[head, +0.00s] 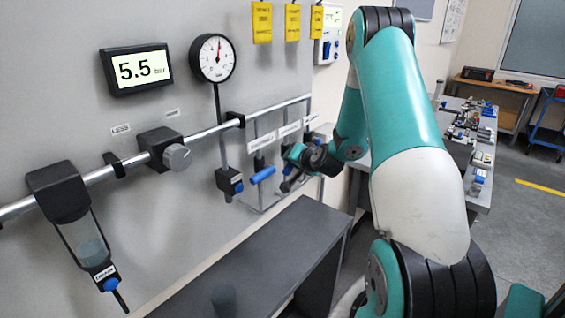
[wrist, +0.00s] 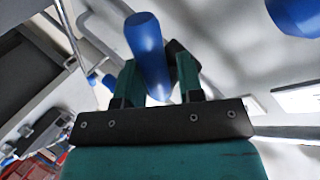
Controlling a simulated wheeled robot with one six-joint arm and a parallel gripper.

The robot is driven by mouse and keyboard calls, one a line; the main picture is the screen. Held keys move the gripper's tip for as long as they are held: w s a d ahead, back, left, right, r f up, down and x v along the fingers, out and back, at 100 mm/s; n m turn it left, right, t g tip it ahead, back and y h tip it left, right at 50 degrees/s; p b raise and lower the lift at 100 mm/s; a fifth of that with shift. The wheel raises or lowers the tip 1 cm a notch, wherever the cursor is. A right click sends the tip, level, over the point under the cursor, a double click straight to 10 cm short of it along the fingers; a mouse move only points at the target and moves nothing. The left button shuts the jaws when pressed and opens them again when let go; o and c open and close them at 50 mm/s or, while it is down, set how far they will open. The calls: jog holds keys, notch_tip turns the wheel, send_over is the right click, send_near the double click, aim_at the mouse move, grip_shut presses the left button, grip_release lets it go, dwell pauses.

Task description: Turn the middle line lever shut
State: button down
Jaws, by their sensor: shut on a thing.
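In the wrist view, a blue lever handle (wrist: 146,42) stands between the two fingers of my gripper (wrist: 158,82), which is shut on it. It appears to be the middle line lever. Another blue lever (wrist: 295,12) shows at the top right of that view, apart from the fingers. In the head view, the left line's blue lever (head: 262,175) sticks out sideways below its white label, just left of my gripper. My wrist and gripper partly hide the middle and right lines there, so the held lever's exact angle is hard to tell.
A metal pipe (head: 205,134) runs along the grey wall panel, with a regulator knob (head: 177,157), a dial gauge (head: 213,58) and a display (head: 137,69) reading 5.5 bar. A dark bench (head: 265,250) stands below. Yellow tags (head: 262,22) hang above.

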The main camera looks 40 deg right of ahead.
jog(key=shift+s+f+m+g+y, duration=0.25)
jog(key=shift+s+m+g+y, duration=0.05)
jog(key=shift+m+y, duration=0.2)
dwell(0.4)
jog(key=c, duration=0.9)
grip_release()
jog(key=shift+d, duration=0.1)
jog(key=shift+r, duration=0.1)
jog(key=shift+w+r, duration=0.15)
jog(key=b+v, duration=0.5)
jog(key=v, duration=1.2)
jog(key=shift+s, duration=0.25)
